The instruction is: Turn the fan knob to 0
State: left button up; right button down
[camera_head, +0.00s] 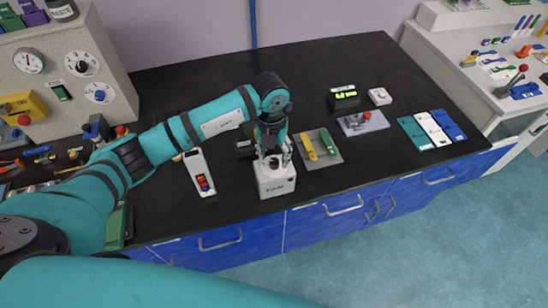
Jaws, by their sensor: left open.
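My left gripper (273,158) points down over a small white box (276,184) near the front edge of the black bench. The gripper is open, with its fingers at the top of the box. The box has dark lettering on its front that is too small to read surely. Any knob on its top is hidden by the fingers, so I cannot tell its setting or whether the fingers touch it. No fan is clearly recognisable. My right gripper is out of view.
Left of the box lies a white device (200,168) with coloured buttons. Right of it is a grey plate (318,152) with yellow and green pieces. A grey panel (66,75) with dials stands at the left. The back of the black bench (200,75) is clear.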

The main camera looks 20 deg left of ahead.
aim_at(272, 160)
pick_arm(q)
notch_tip(272, 160, up, 10)
jog(key=shift+a+f, duration=0.15)
jog(key=shift+a, duration=0.05)
dwell(0.4)
